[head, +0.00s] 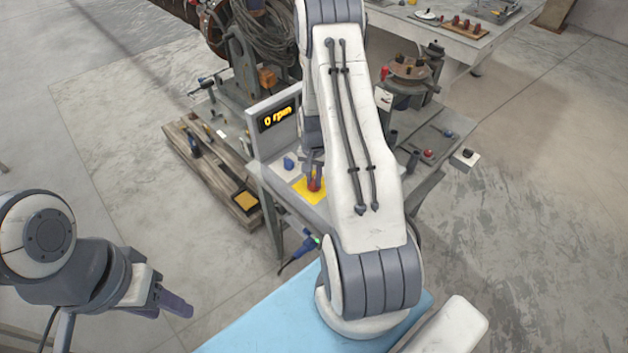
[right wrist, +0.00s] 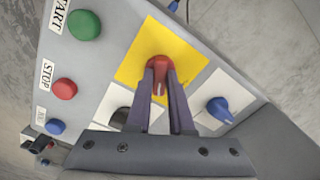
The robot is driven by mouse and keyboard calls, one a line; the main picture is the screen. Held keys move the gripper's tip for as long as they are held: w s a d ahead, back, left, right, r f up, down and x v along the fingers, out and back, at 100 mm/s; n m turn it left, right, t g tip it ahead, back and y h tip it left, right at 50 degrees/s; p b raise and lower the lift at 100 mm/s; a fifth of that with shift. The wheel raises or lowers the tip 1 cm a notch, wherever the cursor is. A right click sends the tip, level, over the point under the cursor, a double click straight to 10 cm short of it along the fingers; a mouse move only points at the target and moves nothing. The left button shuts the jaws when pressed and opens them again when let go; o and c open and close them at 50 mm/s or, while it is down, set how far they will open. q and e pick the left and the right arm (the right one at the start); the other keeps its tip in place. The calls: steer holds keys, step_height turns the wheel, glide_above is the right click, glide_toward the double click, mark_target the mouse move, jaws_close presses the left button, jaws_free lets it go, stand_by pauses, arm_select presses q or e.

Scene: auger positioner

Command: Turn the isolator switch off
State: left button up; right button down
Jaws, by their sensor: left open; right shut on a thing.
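The isolator switch is a red rotary knob (right wrist: 158,66) on a yellow plate (right wrist: 133,66) in the right wrist view. In the head view the knob (head: 315,185) and its yellow plate (head: 302,194) show on the panel below the display. My right gripper (right wrist: 160,84) is shut on the red knob, with one dark finger on each side of its handle. In the head view my right gripper (head: 314,172) is partly hidden by my own arm. My left gripper (head: 172,303) is open and empty at the lower left, away from the panel.
A display (head: 278,117) reads "0 rpm". Beside the isolator are a blue knob (right wrist: 220,110), a black knob (right wrist: 120,117), a green START button (right wrist: 85,25), a red STOP button (right wrist: 65,88) and a blue button (right wrist: 55,127). A wooden pallet (head: 215,175) lies left of the bench.

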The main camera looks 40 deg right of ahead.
mark_target(314, 180)
steer(key=n+b, duration=0.2)
steer(key=n, duration=0.4)
steer(key=shift+n, duration=0.3)
steer(key=n+b, duration=0.1)
steer(key=n, duration=0.4)
steer(key=shift+n, duration=0.3)
steer(key=c, duration=0.8)
jaws_free()
step_height(314, 180, up, 10)
steer(key=b, duration=0.2)
steer(key=shift+r, duration=0.25)
